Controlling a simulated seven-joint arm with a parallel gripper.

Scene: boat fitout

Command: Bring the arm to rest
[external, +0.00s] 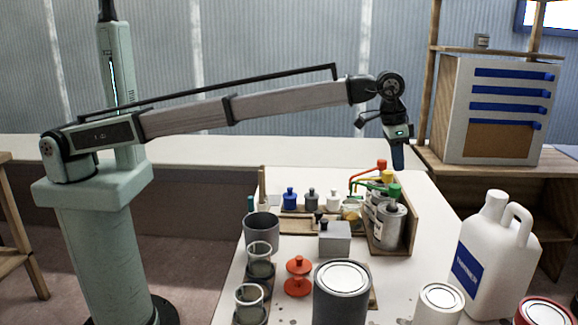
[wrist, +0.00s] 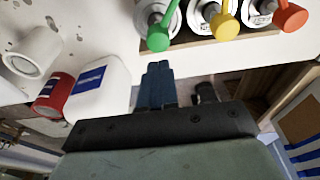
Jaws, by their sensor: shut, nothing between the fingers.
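My arm reaches out to the right above the table in the external view. My gripper (external: 398,158) points down near the back right of the table, above and behind the rack of capped cans. In the wrist view my gripper (wrist: 157,68) shows as two blue fingers pressed together with nothing between them. The green (wrist: 158,38), yellow (wrist: 226,27) and orange-red (wrist: 291,17) knobs of the rack cans lie ahead of the fingertips, apart from them.
A white jug (external: 500,245), a large grey can (external: 341,300), a grey box (external: 334,240) and a red spool (external: 298,277) stand on the table. A cabinet (external: 498,110) stands at the right. The air around the arm is clear.

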